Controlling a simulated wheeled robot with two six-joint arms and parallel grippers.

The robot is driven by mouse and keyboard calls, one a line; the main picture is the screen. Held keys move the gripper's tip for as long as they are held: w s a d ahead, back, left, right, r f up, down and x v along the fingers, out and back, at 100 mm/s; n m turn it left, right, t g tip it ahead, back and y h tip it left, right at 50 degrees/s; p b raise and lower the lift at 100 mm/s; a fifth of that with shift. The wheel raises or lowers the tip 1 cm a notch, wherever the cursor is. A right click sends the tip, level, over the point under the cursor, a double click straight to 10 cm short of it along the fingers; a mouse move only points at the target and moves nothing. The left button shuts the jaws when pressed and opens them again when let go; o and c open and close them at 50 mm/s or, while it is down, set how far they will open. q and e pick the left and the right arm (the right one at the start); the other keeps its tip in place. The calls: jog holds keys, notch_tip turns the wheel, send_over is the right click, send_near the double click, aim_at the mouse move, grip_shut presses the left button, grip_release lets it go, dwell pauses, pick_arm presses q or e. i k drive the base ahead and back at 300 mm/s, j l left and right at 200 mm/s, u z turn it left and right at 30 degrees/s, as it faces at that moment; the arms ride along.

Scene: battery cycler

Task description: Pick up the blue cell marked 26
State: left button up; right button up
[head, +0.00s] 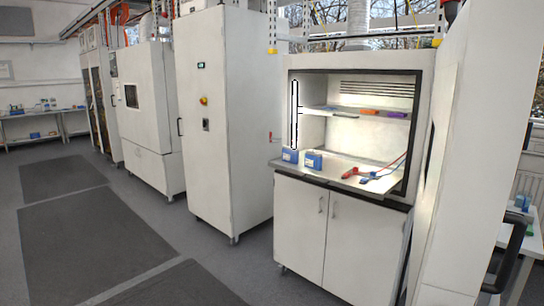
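One cell (290,156) is at the worktop's left end. The other cell (314,161) is just to its right. Their markings are too small to read, so I cannot tell which one is marked 26. Neither of my grippers is in view.
Red and blue leads (380,174) lie on the worktop's right side. A shelf (345,112) with small coloured items hangs above. A tall white cabinet (225,120) stands to the left. The grey floor with dark mats (100,240) is clear.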

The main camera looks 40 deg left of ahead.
aim_at(289, 155)
jog(key=i+j+u, duration=0.35)
jog(key=i+j, duration=0.15)
jog(key=j, duration=0.25)
jog(key=i+j+u, duration=0.4)
jog(key=i+j, duration=0.2)
